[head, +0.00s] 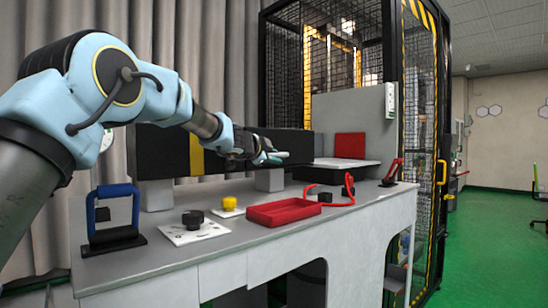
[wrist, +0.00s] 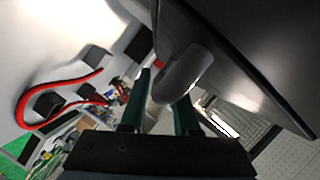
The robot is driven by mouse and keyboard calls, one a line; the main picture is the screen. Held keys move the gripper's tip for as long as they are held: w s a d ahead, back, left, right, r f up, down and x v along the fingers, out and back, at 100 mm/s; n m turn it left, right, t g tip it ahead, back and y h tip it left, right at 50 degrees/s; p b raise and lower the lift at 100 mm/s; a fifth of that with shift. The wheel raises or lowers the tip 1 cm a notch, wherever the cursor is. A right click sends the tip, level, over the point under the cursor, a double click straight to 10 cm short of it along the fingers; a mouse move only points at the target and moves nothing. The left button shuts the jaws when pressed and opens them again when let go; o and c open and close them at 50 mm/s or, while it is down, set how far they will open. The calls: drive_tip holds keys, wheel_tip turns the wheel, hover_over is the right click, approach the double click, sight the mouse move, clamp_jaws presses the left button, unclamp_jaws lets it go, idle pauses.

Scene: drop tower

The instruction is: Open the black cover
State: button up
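The black cover (head: 233,152) is a long dark box-like lid with a yellow stripe, lying across the back of the bench in front of the curtain. It looks closed. In the wrist view its dark surface (wrist: 262,45) fills the upper right. A pale, rounded handle (wrist: 187,72) stands out from it. My gripper (head: 272,158) is at the right part of the cover's front. In the wrist view my gripper (wrist: 165,95) has its teal fingers apart, with the handle's end between them and overlapping the right finger. No firm grip shows.
On the bench (head: 160,262) are a blue-handled device (head: 112,215), a black knob plate (head: 193,227), a yellow button (head: 229,203), a red tray (head: 284,212) and a red cable (head: 329,190). A caged tower (head: 420,110) stands behind. Green floor is free at right.

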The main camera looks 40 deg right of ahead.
clamp_jaws()
idle(1.0)
